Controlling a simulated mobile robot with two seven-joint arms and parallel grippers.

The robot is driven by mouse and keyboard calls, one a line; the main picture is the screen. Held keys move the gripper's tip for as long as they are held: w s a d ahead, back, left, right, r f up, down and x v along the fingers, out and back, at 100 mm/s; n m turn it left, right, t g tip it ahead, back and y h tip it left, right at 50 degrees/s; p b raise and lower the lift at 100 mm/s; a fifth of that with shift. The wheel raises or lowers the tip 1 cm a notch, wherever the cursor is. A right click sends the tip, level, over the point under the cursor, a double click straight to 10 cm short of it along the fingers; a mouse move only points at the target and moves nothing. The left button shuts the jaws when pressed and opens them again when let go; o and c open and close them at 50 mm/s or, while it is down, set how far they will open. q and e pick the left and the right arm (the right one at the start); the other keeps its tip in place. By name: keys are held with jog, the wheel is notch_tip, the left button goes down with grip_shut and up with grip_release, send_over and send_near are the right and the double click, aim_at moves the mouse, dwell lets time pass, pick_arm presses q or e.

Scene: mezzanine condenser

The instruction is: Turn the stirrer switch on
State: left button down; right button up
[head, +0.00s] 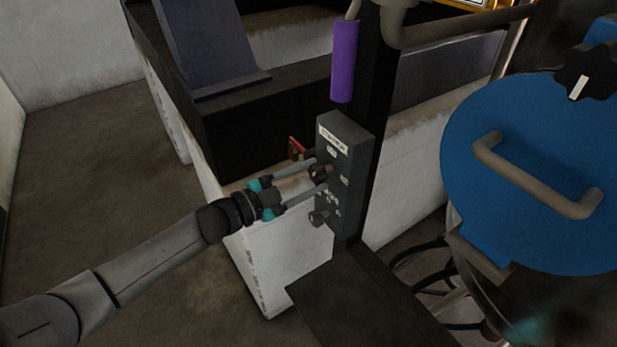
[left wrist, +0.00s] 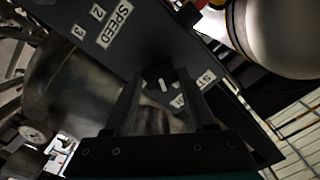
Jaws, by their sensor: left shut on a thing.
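The stirrer control box (head: 349,150) is a dark grey upright box on a black post, with a white label near its top. My left gripper (head: 319,177) reaches it from the left and is shut on the upper dark knob (head: 319,171), taken as the stirrer switch. In the left wrist view the knob (left wrist: 160,76) shows between the fingertips, with a short white mark on it. A second, lower knob (head: 318,217) is clear of the fingers. Small labels beside the gripped knob are too small to read surely. My right gripper is out of view.
A SPEED label (left wrist: 116,23) with numbers is on the same panel. A purple cylinder (head: 343,62) hangs above the box. A blue round lid (head: 540,165) with a handle stands at the right. A small red object (head: 297,147) is behind the gripper. Floor at the left is clear.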

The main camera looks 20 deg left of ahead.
pick_arm(q)
jog(key=m+b, duration=0.1)
jog(key=m, duration=0.5)
jog(key=shift+f+m+b, duration=0.15)
jog(key=shift+m+b, duration=0.15)
jog(key=shift+b, duration=0.05)
jog(key=m+b, duration=0.2)
jog(key=m, duration=0.3)
jog(key=shift+m, duration=0.4)
jog(key=shift+c, duration=1.2)
grip_release()
jog(key=shift+s, duration=0.1)
jog(key=shift+s+a+f, duration=0.1)
jog(key=shift+s+a, duration=0.3)
jog(key=shift+s, duration=0.05)
jog(key=b+v, duration=0.2)
jog(key=v, duration=1.2)
jog(key=shift+w, duration=0.1)
